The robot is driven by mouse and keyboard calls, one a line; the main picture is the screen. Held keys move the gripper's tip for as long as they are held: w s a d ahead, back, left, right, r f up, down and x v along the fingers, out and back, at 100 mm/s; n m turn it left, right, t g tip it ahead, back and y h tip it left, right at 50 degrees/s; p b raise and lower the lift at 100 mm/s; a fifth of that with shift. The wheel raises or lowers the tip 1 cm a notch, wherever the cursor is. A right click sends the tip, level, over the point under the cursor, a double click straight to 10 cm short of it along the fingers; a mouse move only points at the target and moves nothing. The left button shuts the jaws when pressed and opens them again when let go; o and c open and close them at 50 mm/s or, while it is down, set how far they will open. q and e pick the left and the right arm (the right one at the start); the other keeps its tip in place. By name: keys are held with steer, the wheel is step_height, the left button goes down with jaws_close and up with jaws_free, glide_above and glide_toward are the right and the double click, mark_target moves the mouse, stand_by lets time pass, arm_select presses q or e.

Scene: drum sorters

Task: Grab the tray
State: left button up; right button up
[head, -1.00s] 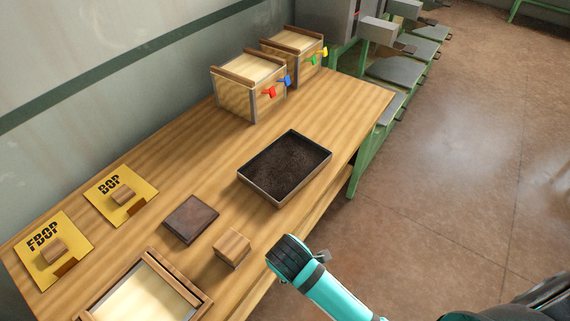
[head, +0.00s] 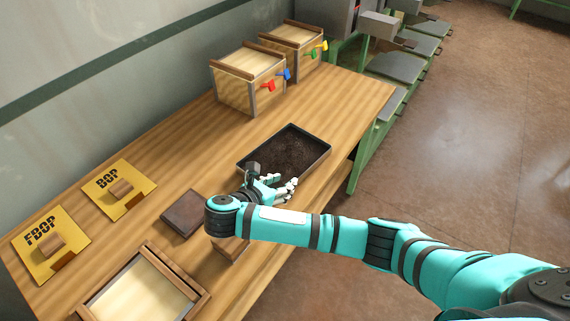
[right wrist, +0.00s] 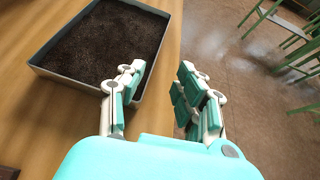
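The tray (head: 318,160) is a dark rectangular pan filled with brown soil-like material, lying on the wooden table. In the right wrist view the tray (right wrist: 153,88) lies at upper left with its near right corner by my fingers. My right gripper (head: 284,188) is at the tray's near edge in the head view. In the right wrist view my right gripper (right wrist: 158,85) has its fingers spread apart, one finger beside the tray's wall and the other out over the floor side. Nothing shows between the fingers; contact with the tray is unclear. My left gripper is not in view.
Two wooden boxes with coloured levers (head: 247,82) (head: 294,45) stand at the table's back. Yellow boards (head: 50,262) (head: 137,203) with wooden blocks, a dark square block (head: 182,212) and a wooden frame (head: 190,283) lie at left. My right arm partly hides a small wooden block (head: 230,249).

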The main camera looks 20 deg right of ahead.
steer(key=x, duration=0.1)
steer(key=b+x, duration=0.1)
steer(key=shift+w+d+f+b, duration=0.1)
steer(key=shift+f+b, duration=0.2)
steer(key=shift+f, duration=0.15)
steer(key=x, duration=0.6)
steer(key=shift+r+p, duration=0.3)
steer(key=shift+p, duration=0.1)
steer(key=x, duration=0.6)
steer(key=shift+w+d, duration=0.15)
steer(key=shift+d, duration=0.1)
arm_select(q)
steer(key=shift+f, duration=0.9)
arm_select(e)
jaws_close()
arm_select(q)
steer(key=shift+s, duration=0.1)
arm_select(e)
steer(key=shift+r, duration=0.1)
